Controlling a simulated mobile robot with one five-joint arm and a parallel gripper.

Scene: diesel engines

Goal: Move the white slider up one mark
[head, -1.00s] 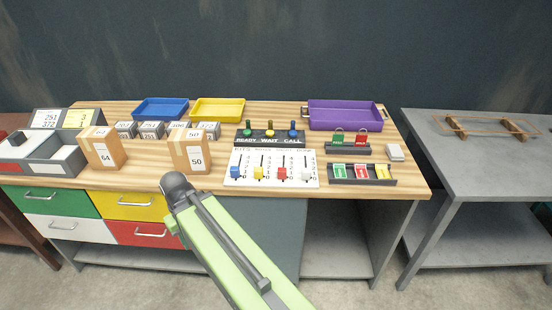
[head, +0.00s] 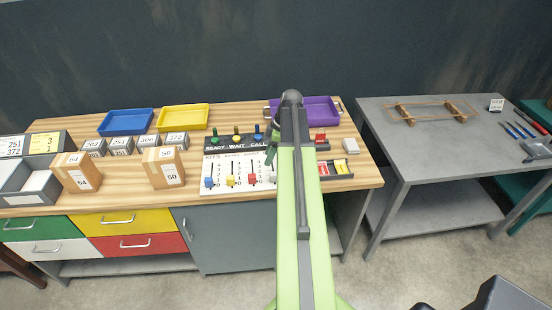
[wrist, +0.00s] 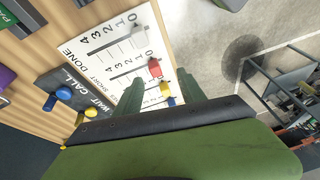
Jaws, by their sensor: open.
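The white slider (wrist: 139,38) is on the white slider board (wrist: 98,28), near the 0 end of its scale in the wrist view. In the head view it is mostly hidden beside my arm. The red slider (wrist: 155,69) and yellow slider (wrist: 168,91) are beside it in the wrist view; the blue slider (head: 208,182) shows in the head view. My gripper (wrist: 160,80) is open over the board, its green fingers on either side of the red and yellow sliders in the picture. The white slider is beyond the fingertips. I see no contact with it.
Colored knobs stand on the READY WAIT CALL panel (head: 230,145) behind the board. The purple tray (head: 325,103) and small cards (head: 341,165) are beyond and right of my arm. Cardboard boxes (head: 164,167) stand left. A grey table (head: 390,135) is at right.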

